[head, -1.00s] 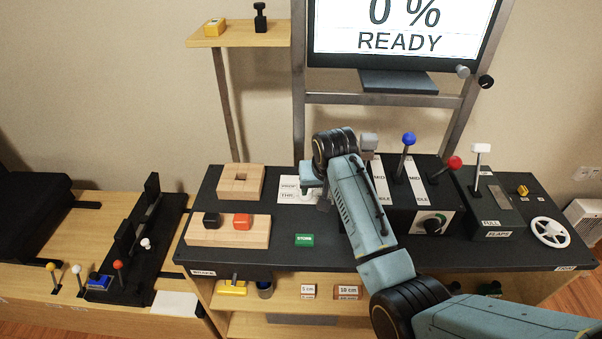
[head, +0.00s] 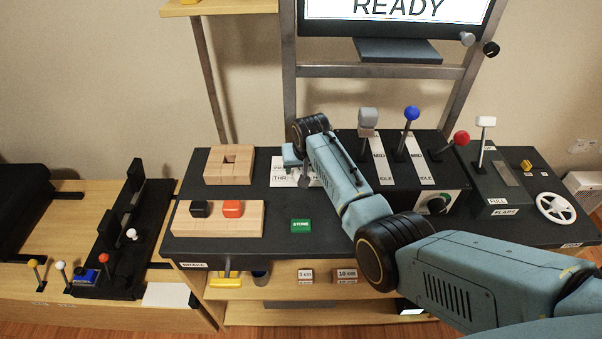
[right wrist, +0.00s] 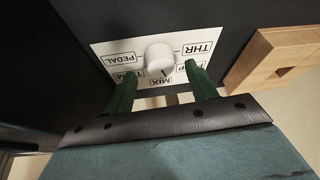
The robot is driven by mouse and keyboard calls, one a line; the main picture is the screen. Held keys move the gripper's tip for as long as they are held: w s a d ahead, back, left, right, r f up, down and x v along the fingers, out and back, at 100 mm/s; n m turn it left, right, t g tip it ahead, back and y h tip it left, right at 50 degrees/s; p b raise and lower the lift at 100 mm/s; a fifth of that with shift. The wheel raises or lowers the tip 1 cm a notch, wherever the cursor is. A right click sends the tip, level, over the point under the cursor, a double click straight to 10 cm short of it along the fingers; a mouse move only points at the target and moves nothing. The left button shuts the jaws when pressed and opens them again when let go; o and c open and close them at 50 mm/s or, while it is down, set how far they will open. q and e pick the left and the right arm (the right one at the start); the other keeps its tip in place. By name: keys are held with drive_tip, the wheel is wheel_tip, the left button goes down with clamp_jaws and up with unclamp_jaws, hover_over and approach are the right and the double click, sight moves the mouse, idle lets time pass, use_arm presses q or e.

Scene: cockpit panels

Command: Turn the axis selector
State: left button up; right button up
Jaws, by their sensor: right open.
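The axis selector is a round white knob (right wrist: 159,57) on a white label plate (right wrist: 118,48) in the right wrist view. Labels around it include THR, PEDAL and MIX; others are partly covered by my fingers. A short dark line runs from the knob toward MIX. My right gripper (right wrist: 159,71) is open, with one green finger on either side of the knob's near side; I cannot tell whether they touch it. In the head view the label plate (head: 283,171) shows partly, and my right arm hides the knob. My left gripper is not in view.
Levers with grey (head: 368,118), blue (head: 411,113) and red (head: 461,138) knobs stand right of my arm. A green STORE button (head: 301,226) sits in front.

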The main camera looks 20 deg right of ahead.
drive_tip(key=shift+b+x, duration=0.3)
drive_tip(key=shift+x, duration=0.65)
drive_tip(key=shift+w+f, duration=0.1)
drive_tip(key=shift+f, duration=0.05)
drive_tip(key=c, duration=1)
drive_tip(key=shift+d+n+y+p, duration=0.15)
drive_tip(key=shift+n+y+p, duration=0.25)
drive_tip(key=shift+n+p, duration=0.5)
drive_tip(key=shift+n+y+p, duration=0.3)
drive_tip(key=shift+n, duration=0.6)
drive_tip(key=shift+n+y, duration=0.3)
drive_tip(key=shift+n, duration=0.4)
